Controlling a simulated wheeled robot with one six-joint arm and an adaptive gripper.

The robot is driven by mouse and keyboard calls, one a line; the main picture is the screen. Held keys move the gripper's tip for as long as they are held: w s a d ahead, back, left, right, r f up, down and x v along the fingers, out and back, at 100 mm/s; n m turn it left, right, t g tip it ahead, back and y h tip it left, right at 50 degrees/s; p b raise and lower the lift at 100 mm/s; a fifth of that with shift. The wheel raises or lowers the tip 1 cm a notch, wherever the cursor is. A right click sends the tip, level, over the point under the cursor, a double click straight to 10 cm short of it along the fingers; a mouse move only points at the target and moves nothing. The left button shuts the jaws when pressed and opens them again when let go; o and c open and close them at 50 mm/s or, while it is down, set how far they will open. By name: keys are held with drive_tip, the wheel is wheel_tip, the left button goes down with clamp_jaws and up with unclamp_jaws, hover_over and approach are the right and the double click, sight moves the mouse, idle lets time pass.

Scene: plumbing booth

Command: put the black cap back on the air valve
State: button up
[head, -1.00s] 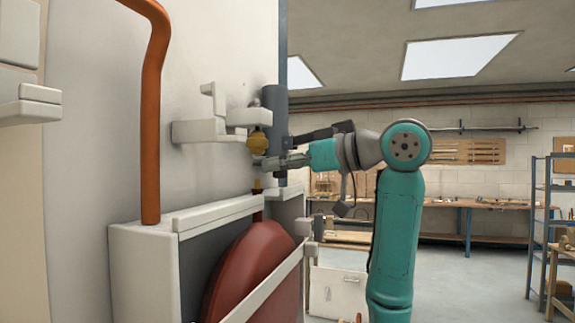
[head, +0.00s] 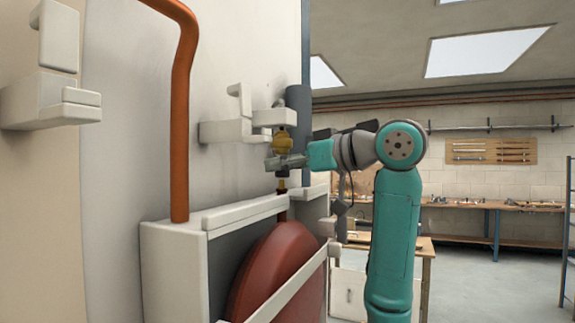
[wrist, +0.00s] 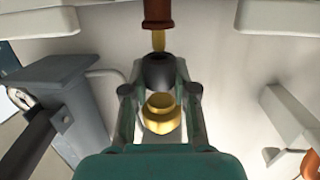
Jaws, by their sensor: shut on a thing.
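My gripper (head: 274,162) reaches in from the right in the head view, level, below a brass fitting (head: 284,139) and just above the air valve. In the wrist view, its fingers (wrist: 158,88) are shut on the dark, round black cap (wrist: 158,71). The air valve is a thin brass stem (head: 282,185) above the red-brown vessel; it also shows in the wrist view (wrist: 158,40), nearly in line with the cap. I cannot tell whether stem and cap touch. The cap cannot be made out in the head view.
The brass fitting shows close behind the cap in the wrist view (wrist: 162,113). White wall brackets (head: 228,130) stand beside it. The red-brown vessel (head: 275,270) sits in a white frame (head: 185,240). A copper pipe (head: 181,130) runs up at the left.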

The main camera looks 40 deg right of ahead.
drive_tip(key=shift+f, duration=0.1)
idle(0.6)
drive_tip(key=shift+f, duration=1.05)
drive_tip(key=o, duration=0.9)
drive_tip(key=v, duration=1.2)
drive_tip(key=shift+a, duration=0.1)
